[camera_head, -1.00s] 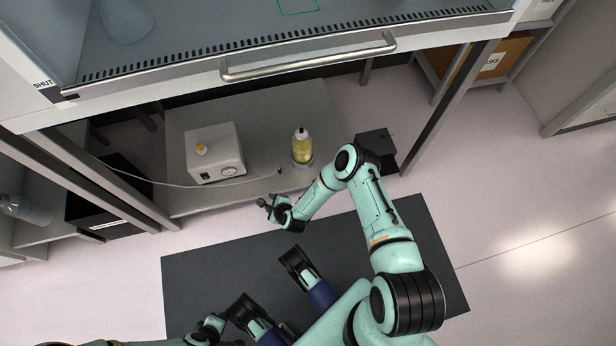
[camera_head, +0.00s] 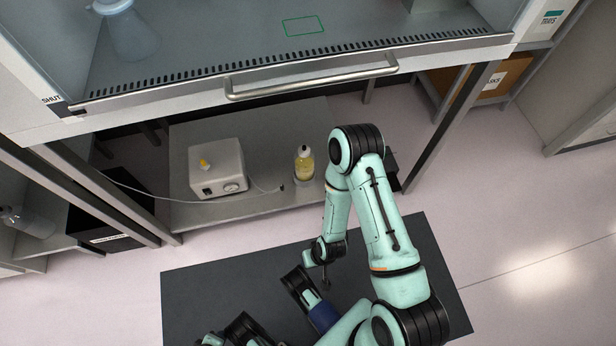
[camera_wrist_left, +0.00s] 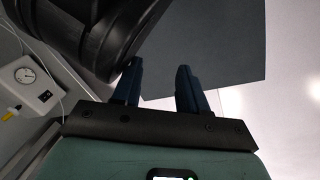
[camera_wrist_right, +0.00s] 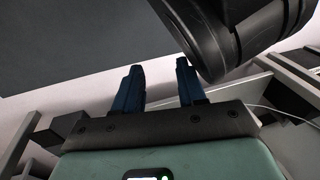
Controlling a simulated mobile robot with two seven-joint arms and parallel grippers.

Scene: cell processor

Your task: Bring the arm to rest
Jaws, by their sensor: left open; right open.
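My right arm is bent in the head view, its elbow raised and its forearm folded back toward my body. My right gripper (camera_head: 326,278) hangs small and dark above the floor mat (camera_head: 210,285). In the right wrist view its two blue fingers (camera_wrist_right: 160,67) stand apart with nothing between them. My left arm barely shows at the bottom edge of the head view, and its gripper cannot be made out there. In the left wrist view the left gripper's blue fingers (camera_wrist_left: 159,70) are apart and empty. Black rounded parts of mine lie close to the fingers in both wrist views.
A cabinet with a long handle (camera_head: 310,78) stands ahead. On a low shelf (camera_head: 250,120) below it are a white pump box (camera_head: 216,167) with a gauge and a bottle of yellow liquid (camera_head: 304,163). A cabinet leg (camera_head: 440,130) stands to the right.

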